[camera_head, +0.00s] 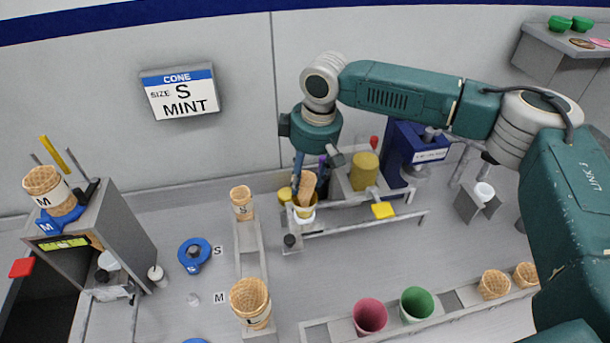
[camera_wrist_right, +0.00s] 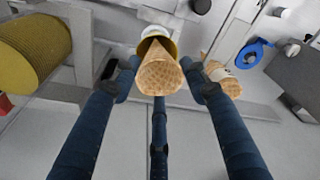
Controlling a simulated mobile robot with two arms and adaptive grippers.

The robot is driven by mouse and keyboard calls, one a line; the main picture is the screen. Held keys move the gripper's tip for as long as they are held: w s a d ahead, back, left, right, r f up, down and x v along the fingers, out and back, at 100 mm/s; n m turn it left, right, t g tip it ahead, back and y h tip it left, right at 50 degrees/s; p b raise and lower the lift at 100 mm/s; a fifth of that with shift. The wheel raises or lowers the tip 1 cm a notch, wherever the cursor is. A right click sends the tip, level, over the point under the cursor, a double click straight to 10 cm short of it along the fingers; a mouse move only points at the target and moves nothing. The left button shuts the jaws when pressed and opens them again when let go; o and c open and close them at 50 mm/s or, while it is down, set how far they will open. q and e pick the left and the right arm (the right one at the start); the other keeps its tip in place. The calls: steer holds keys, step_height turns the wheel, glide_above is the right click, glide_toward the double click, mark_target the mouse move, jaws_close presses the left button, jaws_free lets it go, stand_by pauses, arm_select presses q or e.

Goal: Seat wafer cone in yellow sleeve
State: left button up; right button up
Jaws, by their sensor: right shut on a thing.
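A wafer cone (camera_head: 307,186) stands nearly upright, slightly tilted, between the fingers of my right gripper (camera_head: 308,172). In the wrist view the blue fingers of the right gripper (camera_wrist_right: 160,78) close on both sides of the wafer cone (camera_wrist_right: 159,74), whose wide end faces the camera. The yellow sleeve (camera_head: 304,212) sits in a white ring right under the cone. Its rim also shows behind the cone in the wrist view (camera_wrist_right: 154,35). The cone's lower end reaches the sleeve's mouth; how deep it sits is hidden. My left gripper is not in view.
A ribbed yellow stack (camera_head: 364,172) and a blue machine (camera_head: 415,150) stand right of the sleeve. A cone marked S (camera_head: 242,204) stands to its left. Pink (camera_head: 370,316) and green (camera_head: 417,304) cups sit in the front rack. The sign (camera_head: 182,92) reads S MINT.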

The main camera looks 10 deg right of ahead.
steer(key=shift+f+b, duration=0.65)
steer(key=shift+f, duration=1.55)
steer(key=o, duration=0.8)
step_height(320, 180, up, 5)
steer(key=p, duration=0.5)
steer(key=shift+r+p, duration=0.1)
steer(key=shift+p, duration=0.25)
